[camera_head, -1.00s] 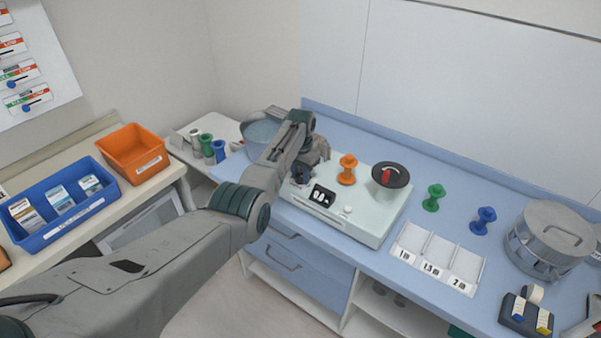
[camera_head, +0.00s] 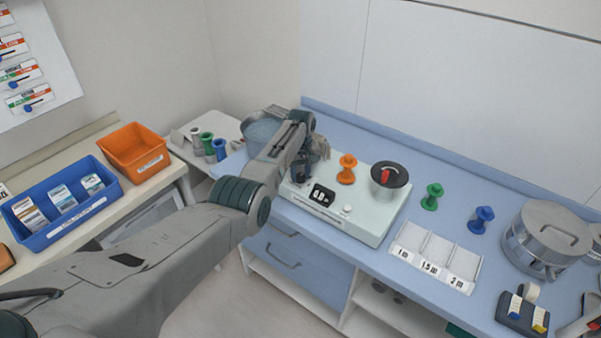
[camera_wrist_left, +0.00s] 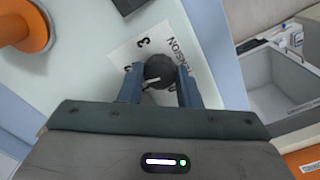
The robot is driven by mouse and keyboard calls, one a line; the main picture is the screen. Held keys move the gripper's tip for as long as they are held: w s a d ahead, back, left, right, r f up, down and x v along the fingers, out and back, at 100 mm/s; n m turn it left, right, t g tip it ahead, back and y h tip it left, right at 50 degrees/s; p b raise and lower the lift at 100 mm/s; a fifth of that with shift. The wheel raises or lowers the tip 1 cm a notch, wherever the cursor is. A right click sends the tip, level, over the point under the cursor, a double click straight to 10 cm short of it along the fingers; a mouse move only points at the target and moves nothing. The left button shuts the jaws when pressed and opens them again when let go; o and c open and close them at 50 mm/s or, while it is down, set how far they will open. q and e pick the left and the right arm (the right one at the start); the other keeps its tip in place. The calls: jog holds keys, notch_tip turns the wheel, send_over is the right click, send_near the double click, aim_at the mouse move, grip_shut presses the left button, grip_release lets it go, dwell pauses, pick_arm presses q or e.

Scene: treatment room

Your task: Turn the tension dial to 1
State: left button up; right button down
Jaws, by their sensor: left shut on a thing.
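The tension dial (camera_wrist_left: 159,72) is a dark round knob with a white pointer line, on a white label reading TENSION. In the left wrist view its pointer aims left and slightly down. A 3 and part of another number show beside it; the rest of the scale is hidden. My left gripper (camera_wrist_left: 160,84) is shut on the dial, one finger on each side. In the head view my left gripper (camera_head: 304,172) is at the left end of the pale machine (camera_head: 368,226) and hides the dial. My right gripper is not in view.
On the machine are an orange spool (camera_head: 347,170), a black disc with a red part (camera_head: 390,178) and a dark switch panel (camera_head: 322,195). A green spool (camera_head: 432,196), a blue spool (camera_head: 482,219) and a metal pot (camera_head: 546,240) stand to the right.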

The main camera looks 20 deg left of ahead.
aim_at(301, 175)
pick_arm(q)
jog(key=n, duration=0.6)
jog(key=shift+r+n, duration=0.15)
jog(key=shift+n, duration=0.15)
dwell(0.4)
jog(key=o, duration=1)
jog(key=shift+c, duration=0.2)
notch_tip(301, 175, up, 11)
jog(key=b, duration=0.2)
jog(key=shift+c, duration=0.4)
